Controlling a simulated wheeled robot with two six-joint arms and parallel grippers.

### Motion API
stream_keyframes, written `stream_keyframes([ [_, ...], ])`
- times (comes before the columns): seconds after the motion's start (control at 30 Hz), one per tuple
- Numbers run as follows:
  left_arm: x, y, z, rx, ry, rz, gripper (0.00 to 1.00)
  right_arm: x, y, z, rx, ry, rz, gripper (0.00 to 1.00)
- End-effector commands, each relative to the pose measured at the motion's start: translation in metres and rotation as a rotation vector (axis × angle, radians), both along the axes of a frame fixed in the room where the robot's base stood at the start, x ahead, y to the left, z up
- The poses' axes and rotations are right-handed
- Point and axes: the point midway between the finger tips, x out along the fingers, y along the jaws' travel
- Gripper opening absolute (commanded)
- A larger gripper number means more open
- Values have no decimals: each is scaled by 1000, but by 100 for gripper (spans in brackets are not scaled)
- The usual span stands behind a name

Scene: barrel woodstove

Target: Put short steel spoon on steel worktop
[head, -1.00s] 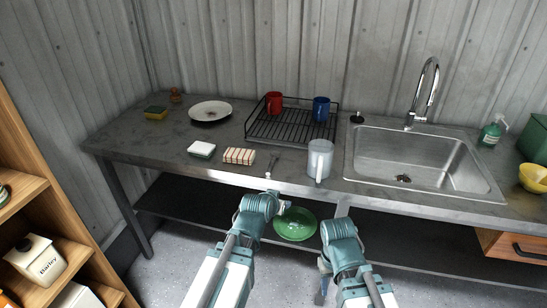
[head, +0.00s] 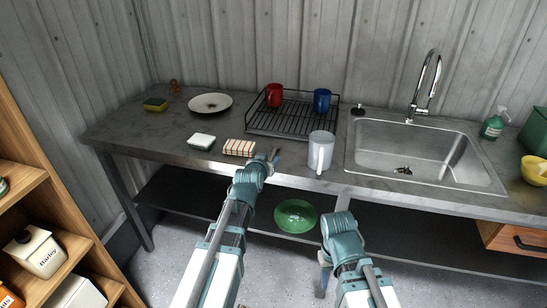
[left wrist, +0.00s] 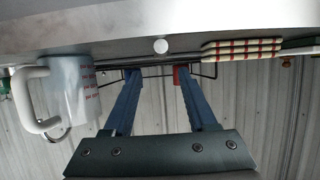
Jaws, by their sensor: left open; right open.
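The steel worktop (head: 150,140) runs along the wall. My left gripper (head: 274,156) is open at its front edge, between the striped cloth (head: 239,147) and the pale jug (head: 320,152). The left wrist view looks along its blue fingers (left wrist: 155,90), with nothing clearly held between them. A small pale round thing (left wrist: 160,46) shows between and beyond the fingertips; I cannot tell whether it is the short steel spoon. In the head view the spoon is not clear, as my gripper covers that spot. My right gripper (head: 323,282) is open, low in front of the worktop.
A dish rack (head: 290,115) with red and blue mugs stands behind. The sink (head: 420,155) is at right. A white plate (head: 210,104), sponges and a green plate (head: 295,215) below are in view. The worktop's left front is clear. Wooden shelves (head: 40,200) stand at left.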

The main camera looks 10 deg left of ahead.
Motion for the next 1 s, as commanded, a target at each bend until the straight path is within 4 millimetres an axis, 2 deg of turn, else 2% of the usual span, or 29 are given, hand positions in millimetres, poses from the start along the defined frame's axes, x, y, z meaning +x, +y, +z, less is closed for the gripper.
stream_keyframes([
  [0.03, 11, 0, -6, 0, 0, 0, 57, 0, 0, -6, 0, 0, 0, 50],
  [0.1, 16, 0, -8, 0, 0, 0, 57, 0, 0, -8, 0, 0, 0, 50],
  [0.37, 20, 1, -10, 0, 0, 0, 57, 0, 0, -10, 0, 0, 0, 50],
  [0.7, 60, 4, -31, 1, 0, 0, 57, 0, 0, -31, 0, 0, 0, 50],
  [0.97, 62, 4, -31, 0, 0, 0, 57, 0, 0, -30, 0, 0, 0, 50],
  [1.0, 62, 4, -31, 1, 0, 0, 52, 0, 0, -30, 0, 0, 0, 50],
])
